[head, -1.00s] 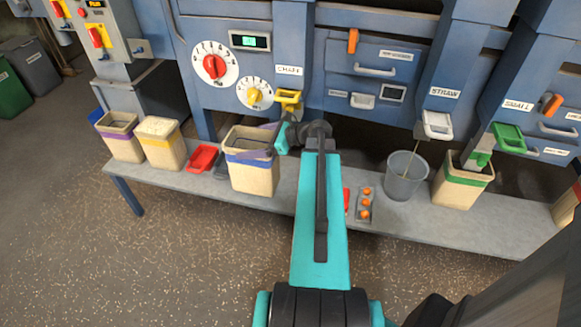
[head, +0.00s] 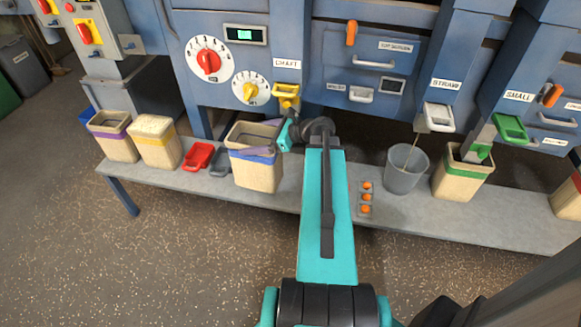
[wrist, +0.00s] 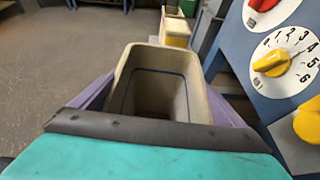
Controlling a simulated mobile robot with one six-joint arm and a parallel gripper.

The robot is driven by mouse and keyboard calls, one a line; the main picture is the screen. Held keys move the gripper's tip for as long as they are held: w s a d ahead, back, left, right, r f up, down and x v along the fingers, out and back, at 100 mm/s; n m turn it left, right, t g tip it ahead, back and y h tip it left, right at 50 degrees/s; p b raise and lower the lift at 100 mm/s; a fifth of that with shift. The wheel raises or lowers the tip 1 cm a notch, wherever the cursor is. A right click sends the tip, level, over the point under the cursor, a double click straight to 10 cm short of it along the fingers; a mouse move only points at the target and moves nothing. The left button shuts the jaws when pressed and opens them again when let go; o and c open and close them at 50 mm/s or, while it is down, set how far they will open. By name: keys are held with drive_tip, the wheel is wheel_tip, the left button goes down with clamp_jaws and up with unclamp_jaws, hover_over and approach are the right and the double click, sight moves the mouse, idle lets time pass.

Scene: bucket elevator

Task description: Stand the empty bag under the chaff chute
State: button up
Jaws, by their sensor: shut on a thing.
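The empty bag (head: 256,174) is an open, cream, box-shaped bag with a blue band. It appears upright at the bench, just left of and in front of the yellow chaff chute (head: 286,92); I cannot tell whether its base touches the bench. My gripper (head: 250,138) is shut on the bag near its rim, with purple fingers on two opposite sides. In the wrist view the bag's open mouth (wrist: 128,75) shows between the fingers, and its visible inside is bare. The dark wrist part hides the bag's near edge.
Purple-banded (head: 113,145) and yellow-banded (head: 158,150) bags stand left on the bench (head: 300,205). A red scoop (head: 198,155) and a grey one (head: 220,162) lie beside the held bag. A grey bucket (head: 405,172) and green-banded bag (head: 460,182) stand right.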

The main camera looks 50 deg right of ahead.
drive_tip(key=s+d+f+m+t+h+b, duration=0.1)
drive_tip(key=s+d+f+m+h+b, duration=0.2)
drive_tip(key=d+f+b, duration=0.4)
wheel_tip(320, 180, down, 2)
drive_tip(key=shift+s+f+m+t+h+b, duration=0.1)
drive_tip(key=shift+s+m+t+h+b, duration=0.3)
drive_tip(key=shift+s+b, duration=0.35)
drive_tip(key=shift+d, duration=0.1)
drive_tip(key=w+d, duration=0.9)
drive_tip(key=d, duration=0.6)
drive_tip(key=shift+w, duration=0.15)
drive_tip(key=shift+d, duration=0.1)
drive_tip(key=shift+b, duration=0.3)
drive_tip(key=shift+f, duration=1.85)
